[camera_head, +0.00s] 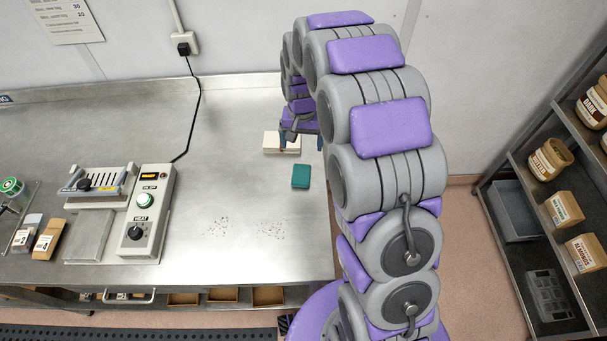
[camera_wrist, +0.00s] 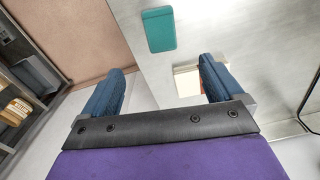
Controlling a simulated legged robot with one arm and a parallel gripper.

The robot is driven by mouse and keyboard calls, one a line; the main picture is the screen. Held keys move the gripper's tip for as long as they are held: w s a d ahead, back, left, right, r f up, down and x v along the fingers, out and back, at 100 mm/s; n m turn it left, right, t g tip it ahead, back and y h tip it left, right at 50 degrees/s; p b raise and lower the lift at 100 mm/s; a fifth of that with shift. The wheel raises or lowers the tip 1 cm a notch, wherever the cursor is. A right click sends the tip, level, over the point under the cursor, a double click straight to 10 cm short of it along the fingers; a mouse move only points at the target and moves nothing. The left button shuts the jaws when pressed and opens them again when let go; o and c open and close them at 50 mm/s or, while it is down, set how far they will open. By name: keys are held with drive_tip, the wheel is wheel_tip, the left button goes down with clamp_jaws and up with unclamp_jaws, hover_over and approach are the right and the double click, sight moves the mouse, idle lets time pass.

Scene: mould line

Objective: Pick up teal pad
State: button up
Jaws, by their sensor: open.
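The teal pad (camera_head: 301,176) is a small rounded block lying flat on the steel table near its right edge. It also shows in the wrist view (camera_wrist: 158,30), beyond the fingertips and between them from left to right. My gripper (camera_wrist: 160,80) is open and empty, with its two blue fingers spread apart. In the head view my gripper (camera_head: 301,138) is at the table's right part, over a cream block and a little beyond the pad. The gripper is partly hidden there by my arm.
The cream block (camera_head: 270,142) with a reddish part sits just behind the pad; it shows beside the right finger in the wrist view (camera_wrist: 187,82). A heater unit (camera_head: 147,214) with a cable stands left on the steel table (camera_head: 240,190). Shelves (camera_head: 513,199) with jars stand right.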

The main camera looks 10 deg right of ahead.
hover_over(300, 174)
drive_tip(key=a, duration=0.1)
wheel_tip(300, 174, down, 9)
drive_tip(key=shift+w+a+f+b, duration=0.1)
drive_tip(key=shift+w+a+b, duration=0.05)
drive_tip(key=shift+b, duration=0.3)
drive_tip(key=shift+d+f, duration=0.15)
drive_tip(key=shift+d, duration=0.1)
drive_tip(key=f, duration=0.1)
drive_tip(key=d+f, duration=0.1)
drive_tip(key=f, duration=0.2)
drive_tip(key=shift+d+f+b, duration=0.35)
drive_tip(key=shift+b, duration=0.05)
drive_tip(key=shift+a, duration=0.55)
drive_tip(key=shift+c, duration=0.8)
drive_tip(key=shift+d, duration=0.45)
drive_tip(key=c, duration=0.5)
drive_tip(key=shift+d, duration=0.1)
drive_tip(key=shift+c, duration=2)
drive_tip(key=shift+a, duration=0.4)
drive_tip(key=shift+c, duration=0.3)
